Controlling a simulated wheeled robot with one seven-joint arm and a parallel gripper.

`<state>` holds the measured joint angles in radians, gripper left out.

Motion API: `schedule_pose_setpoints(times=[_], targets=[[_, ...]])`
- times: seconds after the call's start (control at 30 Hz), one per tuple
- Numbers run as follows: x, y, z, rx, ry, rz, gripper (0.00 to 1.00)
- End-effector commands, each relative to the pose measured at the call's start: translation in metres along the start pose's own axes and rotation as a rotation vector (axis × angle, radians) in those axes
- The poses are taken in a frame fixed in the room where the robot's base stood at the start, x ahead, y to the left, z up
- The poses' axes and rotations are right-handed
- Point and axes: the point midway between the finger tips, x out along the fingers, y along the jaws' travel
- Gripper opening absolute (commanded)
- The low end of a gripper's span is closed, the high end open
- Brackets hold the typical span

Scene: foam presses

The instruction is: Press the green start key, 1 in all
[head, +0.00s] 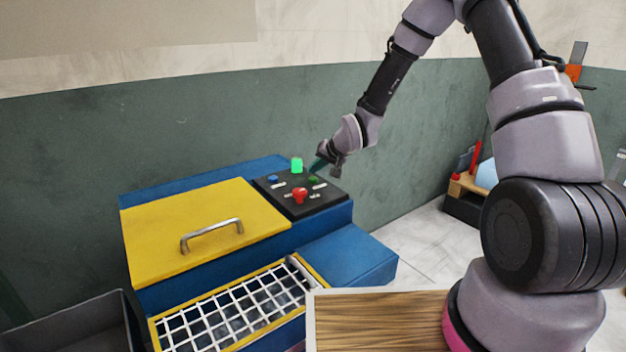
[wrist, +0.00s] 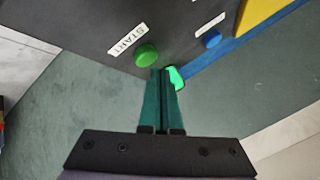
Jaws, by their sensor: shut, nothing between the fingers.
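The green start key (head: 313,179) is a small round button on the black control panel (head: 330,198) of a blue and yellow machine. In the wrist view the key (wrist: 147,55) sits beside a white START label (wrist: 125,40). My gripper (head: 317,166) is shut and empty, just above the key in the head view. In the wrist view its dark green fingertips (wrist: 161,71) appear just below and right of the key, which is uncovered there. I cannot tell the height of the gap.
A lit green lamp (head: 297,165) stands at the panel's back, partly behind my fingertips in the wrist view (wrist: 176,75). A blue button (head: 272,179) and a red mushroom button (head: 299,195) share the panel. A yellow lid with handle (head: 212,232) lies left; a white grid (head: 235,308) is in front.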

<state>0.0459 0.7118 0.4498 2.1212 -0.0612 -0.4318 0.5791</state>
Motion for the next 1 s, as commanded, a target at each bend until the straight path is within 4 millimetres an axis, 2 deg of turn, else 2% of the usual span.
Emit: schedule_pose_setpoints(times=[1.0], targets=[[0.0077,0.0056,0.0057,0.0,0.0,0.0,0.0]])
